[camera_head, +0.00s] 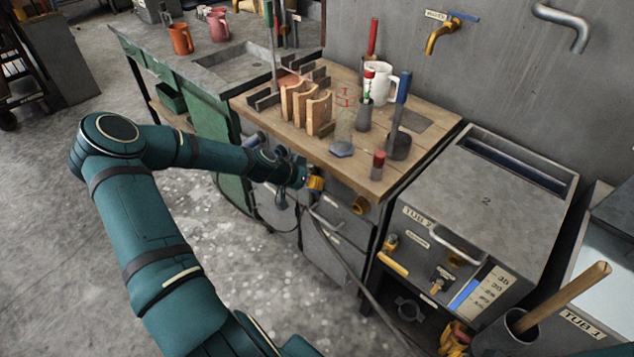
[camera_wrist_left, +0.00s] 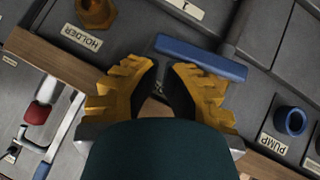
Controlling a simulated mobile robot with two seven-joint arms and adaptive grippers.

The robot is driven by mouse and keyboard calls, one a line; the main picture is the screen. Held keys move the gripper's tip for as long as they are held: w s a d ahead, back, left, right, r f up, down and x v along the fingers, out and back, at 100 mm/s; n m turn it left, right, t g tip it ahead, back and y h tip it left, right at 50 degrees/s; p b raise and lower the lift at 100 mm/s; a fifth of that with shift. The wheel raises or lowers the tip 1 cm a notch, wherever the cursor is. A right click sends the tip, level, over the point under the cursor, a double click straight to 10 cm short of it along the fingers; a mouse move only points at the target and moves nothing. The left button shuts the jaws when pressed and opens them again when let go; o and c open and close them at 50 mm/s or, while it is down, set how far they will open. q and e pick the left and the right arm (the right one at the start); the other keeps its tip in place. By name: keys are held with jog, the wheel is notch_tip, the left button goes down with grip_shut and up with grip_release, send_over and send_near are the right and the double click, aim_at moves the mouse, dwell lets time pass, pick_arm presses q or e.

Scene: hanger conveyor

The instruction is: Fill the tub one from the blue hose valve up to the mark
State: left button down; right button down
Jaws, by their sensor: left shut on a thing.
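My left gripper (camera_head: 317,186) is at the front of the wooden bench, beside the drawers. In the left wrist view its yellow fingers (camera_wrist_left: 163,90) are closed in; what lies between them is mostly hidden. A grey hose (camera_head: 352,268) runs from just below the gripper down to the right, and appears to be the thing held. A blue bar on a grey shaft (camera_wrist_left: 200,57) lies just past the fingertips. Tub one (camera_head: 585,325), labelled TUB 1, is cut off at the lower right; no level mark on it shows. My right gripper is out of view.
A tub labelled TUB 2 (camera_head: 490,195) with a level scale stands between the bench (camera_head: 395,185) and tub one. A bucket with a wooden handle (camera_head: 510,335) stands in front. A brass tap with a blue lever (camera_head: 445,33) is on the wall. An orange-brown holder (camera_wrist_left: 97,12) is near my fingers.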

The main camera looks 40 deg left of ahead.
pick_arm(q)
jog(key=shift+d+f, duration=0.3)
jog(key=shift+f, duration=0.25)
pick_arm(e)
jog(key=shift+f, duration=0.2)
pick_arm(q)
jog(key=shift+s+d+f, duration=0.15)
jog(key=shift+s+f, duration=0.05)
jog(key=shift+f, duration=0.05)
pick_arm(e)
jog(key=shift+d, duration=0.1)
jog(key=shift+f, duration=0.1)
